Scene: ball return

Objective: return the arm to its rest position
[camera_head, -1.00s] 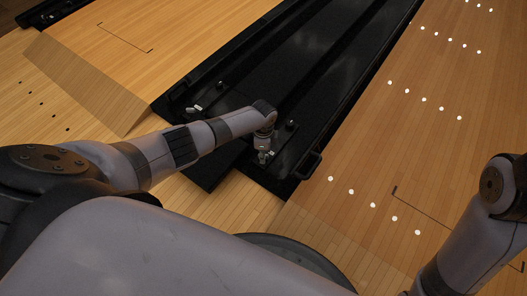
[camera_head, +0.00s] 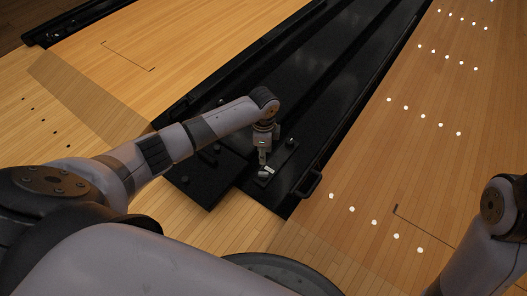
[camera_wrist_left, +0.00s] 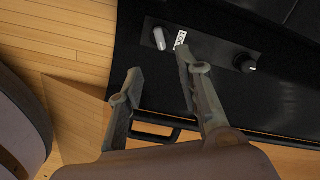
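My left arm reaches in from the left in the head view. Its gripper (camera_head: 262,158) points down over the near end of a long black channel unit (camera_head: 335,75). In the left wrist view the gripper (camera_wrist_left: 160,62) is open, its two fingers apart with nothing between them. Beyond the fingers is a dark panel with a pale lever (camera_wrist_left: 159,38), a white label (camera_wrist_left: 180,39) and a black knob (camera_wrist_left: 246,64). The fingers appear clear of the lever and knob. My right arm shows at the right edge; its gripper is out of the picture.
A black handle (camera_head: 309,184) sticks out at the unit's near right corner. A low black block (camera_head: 203,190) lies beside it, partly behind my left arm. Wooden floor with white dots (camera_head: 400,150) is open on the right. A wooden ramp-like piece (camera_head: 85,95) is on the left.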

